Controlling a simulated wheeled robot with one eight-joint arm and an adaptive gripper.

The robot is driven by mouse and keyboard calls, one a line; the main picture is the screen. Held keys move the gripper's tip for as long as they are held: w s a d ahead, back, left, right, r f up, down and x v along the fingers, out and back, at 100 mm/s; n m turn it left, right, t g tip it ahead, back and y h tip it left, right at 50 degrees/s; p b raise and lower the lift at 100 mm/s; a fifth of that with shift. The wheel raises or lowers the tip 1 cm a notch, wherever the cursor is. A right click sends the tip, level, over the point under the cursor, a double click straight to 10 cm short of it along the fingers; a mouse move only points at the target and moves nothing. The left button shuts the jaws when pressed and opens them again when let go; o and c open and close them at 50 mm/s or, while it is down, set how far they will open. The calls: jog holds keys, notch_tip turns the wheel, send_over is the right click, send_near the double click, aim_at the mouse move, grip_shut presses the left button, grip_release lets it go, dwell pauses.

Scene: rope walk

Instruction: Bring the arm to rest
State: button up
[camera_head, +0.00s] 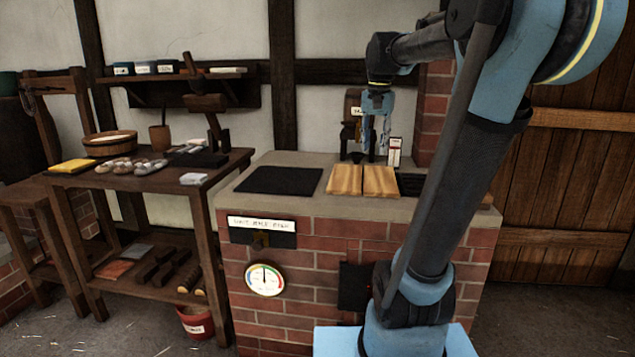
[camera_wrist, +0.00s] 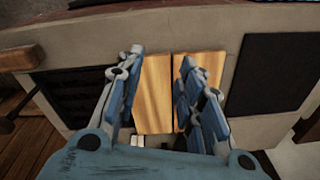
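My gripper (camera_head: 376,150) hangs fingers down over the back of the brick stove's pale top (camera_head: 310,212), behind the two wooden boards. In the wrist view my gripper (camera_wrist: 162,58) has its two blue fingers apart, with nothing held between them. Beyond the fingers lie the left board (camera_wrist: 154,95) and the right board (camera_wrist: 207,66), side by side with a thin dark gap. My arm is raised and bent, reaching from the right foreground over the stove, and hides part of the stove's right side.
A black plate (camera_head: 280,180) lies left of the boards. A small white and red box (camera_head: 394,152) stands close to my gripper, by the brick chimney (camera_head: 435,105). A wooden workbench (camera_head: 150,178) with several items is at left, a red bucket (camera_head: 195,323) below. A plank door (camera_head: 570,180) is at right.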

jog(key=s+d+f+n, duration=0.1)
jog(key=s+f+n, duration=0.1)
jog(key=s+f, duration=0.9)
jog(key=s+d+f+n+t, duration=0.1)
jog(key=s+f+n, duration=0.2)
jog(key=s+f, duration=0.7)
notch_tip(320, 180, down, 6)
jog(key=shift+s+r+n, duration=0.15)
jog(key=shift+s+n, duration=0.15)
jog(key=shift+s, duration=0.1)
